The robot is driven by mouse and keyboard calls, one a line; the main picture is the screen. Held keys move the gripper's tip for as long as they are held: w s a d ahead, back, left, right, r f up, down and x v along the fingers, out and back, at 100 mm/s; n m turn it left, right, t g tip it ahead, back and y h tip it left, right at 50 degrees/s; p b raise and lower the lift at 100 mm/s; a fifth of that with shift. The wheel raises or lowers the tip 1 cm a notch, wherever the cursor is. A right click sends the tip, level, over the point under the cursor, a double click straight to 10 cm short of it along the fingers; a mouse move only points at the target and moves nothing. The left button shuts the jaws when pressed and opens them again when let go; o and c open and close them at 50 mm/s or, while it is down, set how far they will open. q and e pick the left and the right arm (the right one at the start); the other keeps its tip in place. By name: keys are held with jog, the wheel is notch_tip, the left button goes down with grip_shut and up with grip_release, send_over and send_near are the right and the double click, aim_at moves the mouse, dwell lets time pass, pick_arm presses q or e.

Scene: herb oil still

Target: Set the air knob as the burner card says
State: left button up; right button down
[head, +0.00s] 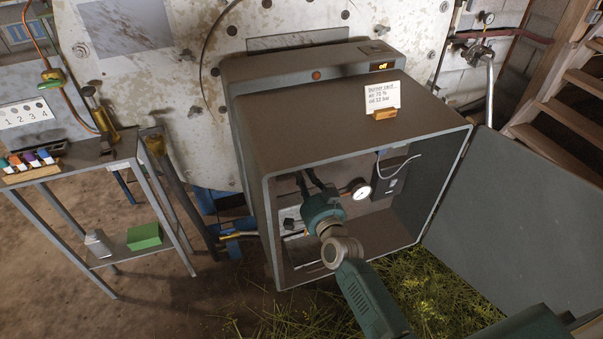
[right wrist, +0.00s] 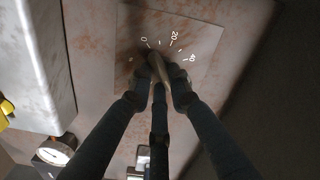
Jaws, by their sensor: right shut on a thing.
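The burner card (head: 382,96) stands in a small wooden holder on top of the burner housing (head: 330,130); it reads "air 70 %", and its lower line about oil is small. My right gripper (head: 308,183) reaches into the open housing. In the right wrist view its fingers are shut on the air knob (right wrist: 158,68), in front of a scale plate (right wrist: 200,38). The marks 0, 20 and 40 show; the higher ones are hidden or out of view. I cannot tell the knob's exact setting. My left gripper is not in view.
A pressure gauge (head: 360,189) and a switch box (head: 392,180) sit inside the housing, right of my gripper. The open door (head: 515,205) stands to the right. A display (head: 382,66) reads "off". A metal stand (head: 75,165) is at left.

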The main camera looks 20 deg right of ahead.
jog(key=shift+m, duration=0.4)
jog(key=c, duration=1.6)
grip_release()
jog(key=shift+s, duration=0.1)
jog(key=s, duration=1.2)
jog(key=shift+d, duration=0.25)
jog(key=shift+w, duration=0.1)
